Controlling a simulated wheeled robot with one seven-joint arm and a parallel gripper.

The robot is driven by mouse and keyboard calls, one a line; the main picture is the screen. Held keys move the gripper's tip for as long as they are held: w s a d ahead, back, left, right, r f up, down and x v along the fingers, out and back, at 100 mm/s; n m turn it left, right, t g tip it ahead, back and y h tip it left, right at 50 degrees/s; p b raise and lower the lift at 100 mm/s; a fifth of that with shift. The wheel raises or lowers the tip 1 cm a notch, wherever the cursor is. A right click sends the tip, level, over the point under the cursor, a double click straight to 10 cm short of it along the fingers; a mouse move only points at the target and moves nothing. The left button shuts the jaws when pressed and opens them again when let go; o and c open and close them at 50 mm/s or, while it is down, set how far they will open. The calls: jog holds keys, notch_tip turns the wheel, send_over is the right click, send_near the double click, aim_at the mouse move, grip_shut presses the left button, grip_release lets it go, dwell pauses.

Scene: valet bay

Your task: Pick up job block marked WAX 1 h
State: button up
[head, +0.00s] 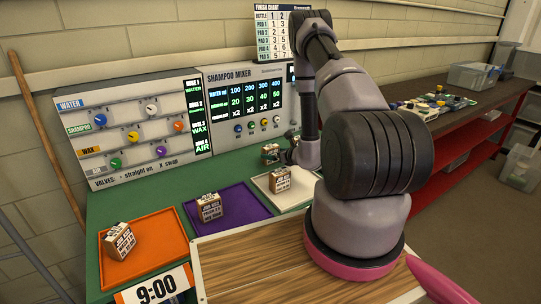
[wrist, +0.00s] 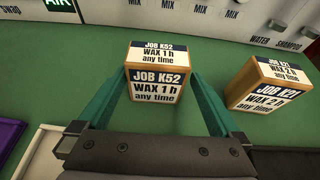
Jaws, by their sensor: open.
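The job block marked JOB K52, WAX 1 h, any time (wrist: 155,75) is a wooden cube with white and dark labels. It stands on the green bench top between the tips of my gripper's teal fingers (wrist: 158,88). The fingers are open, one on each side of it; I cannot tell whether either touches. In the head view my gripper (head: 289,153) is low over the bench behind the white tray, mostly hidden by my arm. A small block (head: 270,153) shows beside it, its label too small to read.
A similar WAX 2 h block (wrist: 266,84) stands close right of my gripper. Orange (head: 172,215), purple (head: 245,197) and white (head: 297,202) trays each hold a block. The shampoo mixer panel (head: 240,78) rises behind. A 9:00 sign (head: 155,287) is at the front.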

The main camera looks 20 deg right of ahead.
jog(key=x, duration=0.5)
jog(key=shift+w+a, duration=0.3)
jog(key=shift+w, duration=0.05)
jog(key=c, duration=1.2)
